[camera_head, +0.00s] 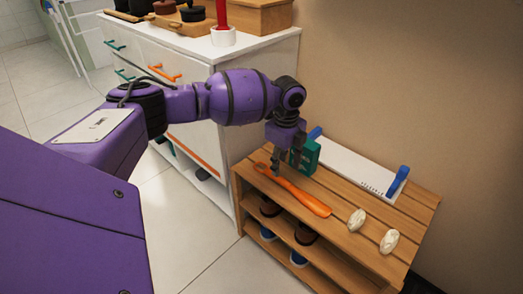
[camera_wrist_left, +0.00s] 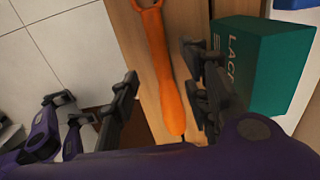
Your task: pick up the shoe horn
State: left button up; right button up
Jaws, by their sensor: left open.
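The orange shoe horn (camera_head: 297,194) lies flat on the slatted top of a wooden rack (camera_head: 345,238). In the left wrist view the shoe horn (camera_wrist_left: 163,70) runs between the two fingers, with its looped end at the top of the picture. My left gripper (camera_head: 277,166) points down over the narrow end of the shoe horn. It is open, with one finger on each side of the shoe horn in the left wrist view (camera_wrist_left: 160,100). I cannot tell how far the fingertips are above the slats. My right gripper is not in view.
A green box (camera_head: 305,156) stands close beside the left gripper. A white tray with blue ends (camera_head: 355,170) lies behind it. Two pale objects (camera_head: 357,219) (camera_head: 390,241) sit on the rack's right part. A white cabinet (camera_head: 262,75) stands left of the rack.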

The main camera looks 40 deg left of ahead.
aim_at(282, 178)
pick_arm(q)
jog(key=shift+s+f+b, duration=0.1)
jog(key=shift+f+b, duration=0.2)
jog(key=shift+f, duration=0.55)
jog(key=f+b, duration=0.1)
jog(key=f, duration=0.1)
jog(key=f+b, duration=0.1)
jog(key=f, duration=0.1)
jog(key=shift+w+f, duration=0.2)
jog(key=shift+f, duration=0.2)
jog(key=shift+r, duration=0.1)
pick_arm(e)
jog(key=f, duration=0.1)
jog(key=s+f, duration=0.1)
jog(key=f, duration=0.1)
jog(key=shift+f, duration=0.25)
pick_arm(q)
grip_shut()
